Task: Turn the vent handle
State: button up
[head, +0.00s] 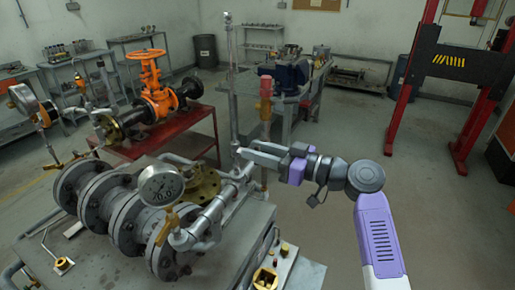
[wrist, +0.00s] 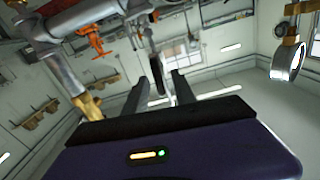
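My gripper (head: 250,153) is level beside a thin upright pipe (head: 231,80), its fingers pointing left toward that pipe. In the wrist view its two fingers (wrist: 160,88) are apart. A dark narrow lever (wrist: 157,72) shows between them, hanging from a pipe; it looks like the vent handle. I cannot tell whether either finger touches it. In the head view this lever is too small or hidden to make out clearly. A yellow lever (head: 166,228) sits near the front gauge, away from my gripper.
Grey flanged pipework (head: 125,225) with a round gauge (head: 160,186) fills the lower left. An orange gate valve (head: 155,88) stands on a red bench behind. A red-topped post (head: 265,88) stands behind my gripper.

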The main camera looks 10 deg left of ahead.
grip_shut()
